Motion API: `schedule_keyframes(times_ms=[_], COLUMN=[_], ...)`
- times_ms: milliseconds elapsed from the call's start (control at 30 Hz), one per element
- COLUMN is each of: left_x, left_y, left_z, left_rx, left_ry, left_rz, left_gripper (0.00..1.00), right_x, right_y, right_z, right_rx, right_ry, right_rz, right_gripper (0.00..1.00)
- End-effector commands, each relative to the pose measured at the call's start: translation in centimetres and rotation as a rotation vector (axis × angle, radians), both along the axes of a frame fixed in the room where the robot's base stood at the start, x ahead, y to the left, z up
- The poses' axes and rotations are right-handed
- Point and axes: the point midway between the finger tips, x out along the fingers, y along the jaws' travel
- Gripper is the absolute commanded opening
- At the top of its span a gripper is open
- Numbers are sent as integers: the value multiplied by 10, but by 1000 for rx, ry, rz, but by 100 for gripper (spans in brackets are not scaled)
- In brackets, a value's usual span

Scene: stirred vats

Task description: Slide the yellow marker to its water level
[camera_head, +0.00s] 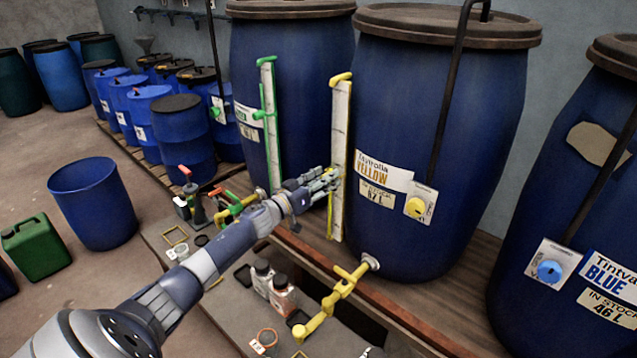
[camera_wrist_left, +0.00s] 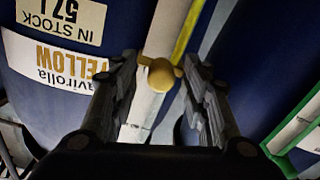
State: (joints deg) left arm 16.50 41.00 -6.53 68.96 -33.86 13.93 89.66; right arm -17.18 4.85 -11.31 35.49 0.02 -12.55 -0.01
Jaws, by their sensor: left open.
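The yellow marker (camera_wrist_left: 160,74) is a rounded knob on this gauge in the left wrist view. My left gripper (camera_head: 334,179) is at the gauge, below its middle. Its open fingers (camera_wrist_left: 160,85) stand either side of the marker, with small gaps seeming to show. My right gripper is not in view.
A green gauge (camera_head: 269,120) stands on the vat to the left. A yellow tap (camera_head: 335,297) juts out below the yellow vat. A blue vat (camera_head: 570,210) stands at right. Bottles (camera_head: 282,294) and small items lie on the low bench in front.

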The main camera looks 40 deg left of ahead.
Motion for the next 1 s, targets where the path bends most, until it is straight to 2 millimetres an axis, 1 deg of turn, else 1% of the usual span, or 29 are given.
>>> schedule_keyframes(times_ms=[167, 600, 800, 1000], left_x=[-12, -76, -102, -116], left_y=[2, 6, 8, 9], left_z=[-1, -2, -2, -1], left_rx=[0, 0, -1, 0], left_ry=[1, 4, 2, 1], left_rz=[1, -1, -1, 0], left_gripper=[42, 42, 42, 42], right_x=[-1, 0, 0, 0], right_y=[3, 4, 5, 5], right_z=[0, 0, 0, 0], right_rx=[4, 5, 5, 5], right_ry=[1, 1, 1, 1], right_rz=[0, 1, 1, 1], right_gripper=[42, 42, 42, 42])
